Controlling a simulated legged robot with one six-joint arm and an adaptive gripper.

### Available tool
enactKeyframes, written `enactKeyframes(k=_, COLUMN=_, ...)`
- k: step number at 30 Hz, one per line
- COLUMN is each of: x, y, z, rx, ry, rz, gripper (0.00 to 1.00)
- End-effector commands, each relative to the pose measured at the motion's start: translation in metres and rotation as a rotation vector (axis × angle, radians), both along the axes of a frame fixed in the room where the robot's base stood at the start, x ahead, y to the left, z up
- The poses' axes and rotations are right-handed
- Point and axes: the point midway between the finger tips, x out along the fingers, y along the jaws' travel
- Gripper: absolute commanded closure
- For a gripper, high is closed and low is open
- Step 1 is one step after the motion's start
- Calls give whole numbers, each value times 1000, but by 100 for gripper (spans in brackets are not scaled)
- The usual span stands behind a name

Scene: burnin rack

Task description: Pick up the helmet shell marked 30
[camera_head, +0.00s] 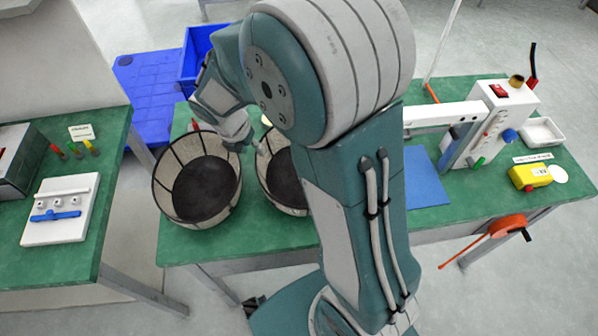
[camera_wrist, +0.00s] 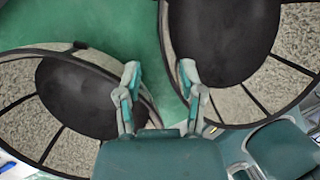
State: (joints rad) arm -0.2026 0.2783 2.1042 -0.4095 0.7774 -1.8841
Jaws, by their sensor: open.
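Two round, bowl-like helmet shells lie open side up on the green table. Each has a dark inside and a speckled grey wall with dark ribs. The left shell (camera_head: 168,178) is fully seen in the head view; the other shell (camera_head: 268,178) is partly hidden by my arm. No number 30 is readable on either. My gripper (camera_head: 247,145) is open and empty by their far rims. In the wrist view, its fingers (camera_wrist: 160,84) are spread, with green tabletop between them. One finger overlaps the rim of the left-hand shell (camera_wrist: 35,80), the other that of the right-hand shell (camera_wrist: 297,40).
A blue bin (camera_head: 194,60) stands behind the table (camera_head: 220,245). To the right are a blue mat (camera_head: 424,178), a white press-like device (camera_head: 500,110), a yellow box (camera_head: 530,177) and a white tray (camera_head: 541,131). A separate green bench (camera_head: 60,258) stands at left, across a gap.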

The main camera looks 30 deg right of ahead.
Motion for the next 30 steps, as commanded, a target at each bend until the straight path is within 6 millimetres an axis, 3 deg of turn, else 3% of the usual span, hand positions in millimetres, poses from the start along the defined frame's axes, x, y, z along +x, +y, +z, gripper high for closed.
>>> enactKeyframes(k=13, x=4, y=-24, z=-48, rx=-1, ry=2, rz=-2, gripper=50)
enactKeyframes(k=22, x=5, y=-25, z=-52, rx=0, ry=-1, rz=-2, gripper=50)
enactKeyframes(k=25, x=5, y=-25, z=-52, rx=0, ry=-1, rz=-2, gripper=94)
enactKeyframes(k=26, x=5, y=-25, z=-52, rx=0, ry=-1, rz=-2, gripper=100)
enactKeyframes(k=30, x=5, y=-25, z=-52, rx=0, ry=-1, rz=-2, gripper=100)
